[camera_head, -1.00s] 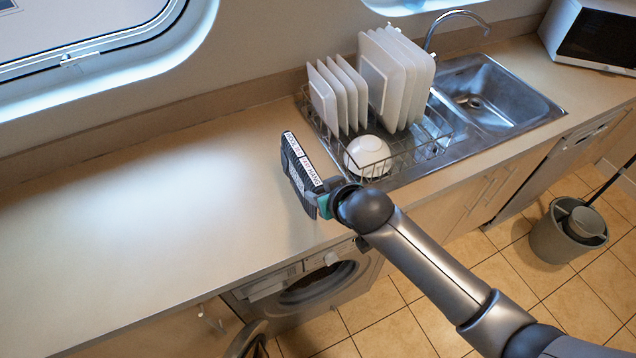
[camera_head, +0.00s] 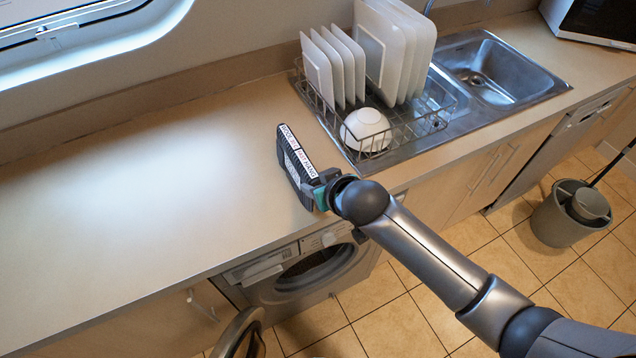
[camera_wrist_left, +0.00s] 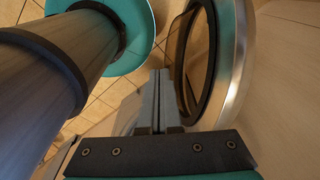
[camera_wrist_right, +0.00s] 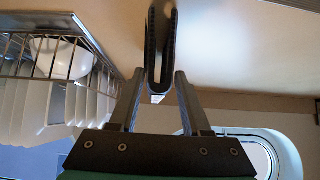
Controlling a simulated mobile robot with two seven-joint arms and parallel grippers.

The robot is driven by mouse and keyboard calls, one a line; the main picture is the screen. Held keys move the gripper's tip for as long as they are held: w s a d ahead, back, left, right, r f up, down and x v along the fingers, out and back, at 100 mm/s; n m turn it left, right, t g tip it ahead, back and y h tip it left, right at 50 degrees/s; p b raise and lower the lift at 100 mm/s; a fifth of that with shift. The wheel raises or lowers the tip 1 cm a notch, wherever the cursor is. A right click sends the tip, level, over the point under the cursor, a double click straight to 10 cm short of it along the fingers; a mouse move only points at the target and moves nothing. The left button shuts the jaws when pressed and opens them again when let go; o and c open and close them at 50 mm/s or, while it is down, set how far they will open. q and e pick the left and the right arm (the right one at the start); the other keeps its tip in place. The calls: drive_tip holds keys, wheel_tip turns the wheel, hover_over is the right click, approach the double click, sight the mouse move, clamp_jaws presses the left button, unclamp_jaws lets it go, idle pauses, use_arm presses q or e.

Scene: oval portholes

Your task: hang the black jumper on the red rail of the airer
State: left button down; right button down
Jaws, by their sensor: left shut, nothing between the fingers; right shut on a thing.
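My left gripper (camera_wrist_left: 159,95) is shut and empty in the left wrist view, close beside the open washing machine door (camera_wrist_left: 222,62). No airer or red rail is visible.
A dish rack (camera_head: 384,142) with plates and a white bowl (camera_head: 365,128) stands right of the jumper, beside the sink (camera_head: 492,75). The washing machine (camera_head: 310,270) is below the worktop (camera_head: 130,210), whose left part is clear. A bucket (camera_head: 562,220) stands on the floor at right.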

drive_tip(key=c, duration=0.6)
unclamp_jaws()
drive_tip(key=o, duration=0.3)
drive_tip(key=shift+s+f, duration=0.1)
drive_tip(key=shift+p+v, duration=0.85)
drive_tip(key=shift+v, duration=6.85)
